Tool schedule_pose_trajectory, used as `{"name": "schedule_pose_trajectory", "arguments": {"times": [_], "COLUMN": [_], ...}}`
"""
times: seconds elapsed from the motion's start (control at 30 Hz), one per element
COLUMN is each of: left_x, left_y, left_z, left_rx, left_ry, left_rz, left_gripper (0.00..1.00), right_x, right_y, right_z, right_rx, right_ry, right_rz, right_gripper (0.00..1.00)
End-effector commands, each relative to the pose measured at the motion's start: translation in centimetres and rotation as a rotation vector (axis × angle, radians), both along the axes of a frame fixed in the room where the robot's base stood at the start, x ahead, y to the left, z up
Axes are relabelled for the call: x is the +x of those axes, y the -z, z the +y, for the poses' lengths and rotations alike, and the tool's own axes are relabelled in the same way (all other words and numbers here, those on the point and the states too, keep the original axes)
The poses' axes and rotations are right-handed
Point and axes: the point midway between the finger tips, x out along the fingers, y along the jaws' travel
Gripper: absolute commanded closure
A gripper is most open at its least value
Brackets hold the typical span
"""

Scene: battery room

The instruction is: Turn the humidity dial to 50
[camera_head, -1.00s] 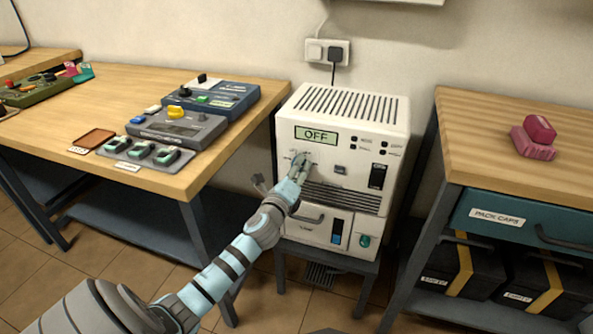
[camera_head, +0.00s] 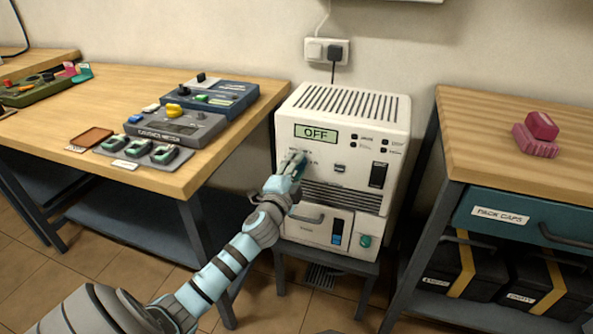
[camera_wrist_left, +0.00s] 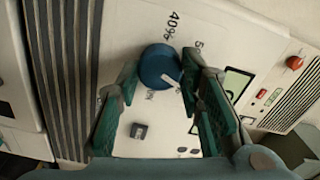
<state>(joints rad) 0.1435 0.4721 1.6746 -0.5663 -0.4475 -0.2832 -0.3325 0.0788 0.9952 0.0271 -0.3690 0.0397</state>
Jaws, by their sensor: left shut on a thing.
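The white dehumidifier-like unit (camera_head: 310,110) stands on a small dark stand, its display (camera_head: 315,132) reading OFF. In the left wrist view the blue round dial (camera_wrist_left: 159,64) has a small white pointer mark facing the lower right of the picture. A "40%" label lies above it, and a partly hidden label starting with 5 lies to its right. My left gripper (camera_head: 297,161) is at the unit's front; in the wrist view its two green-padded fingers (camera_wrist_left: 160,76) are on either side of the dial, shut on it. In the head view my fingers hide the dial. My right gripper is not in view.
A wooden table (camera_head: 250,92) with control boxes stands left. A wooden bench (camera_head: 480,130) with pink blocks and a teal drawer stands right. A black switch (camera_head: 378,174) and a small grey knob (camera_head: 339,168) sit on the unit's front.

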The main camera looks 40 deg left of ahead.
Motion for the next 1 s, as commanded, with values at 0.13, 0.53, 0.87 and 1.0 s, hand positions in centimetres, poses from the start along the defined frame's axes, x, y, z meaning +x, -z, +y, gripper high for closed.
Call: {"name": "schedule_pose_trajectory", "arguments": {"times": [0.13,0.53,0.87,1.0], "left_x": [0.0,0.0,-0.1,-0.1], "left_y": [0.2,0.2,0.2,0.1], "left_z": [0.0,0.0,0.1,0.1], "left_rx": [-0.128,-0.485,-0.727,-0.794], "left_ry": [0.0,0.0,-0.002,-0.001], "left_rz": [-0.044,-0.167,-0.251,-0.273], "left_gripper": [0.94,0.94,0.94,0.94], "right_x": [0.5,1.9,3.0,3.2], "right_y": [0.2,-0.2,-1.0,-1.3], "right_z": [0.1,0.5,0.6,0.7], "right_rx": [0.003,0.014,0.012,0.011], "right_ry": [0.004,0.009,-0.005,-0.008], "right_rz": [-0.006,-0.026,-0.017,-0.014], "right_gripper": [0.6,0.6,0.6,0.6]}}
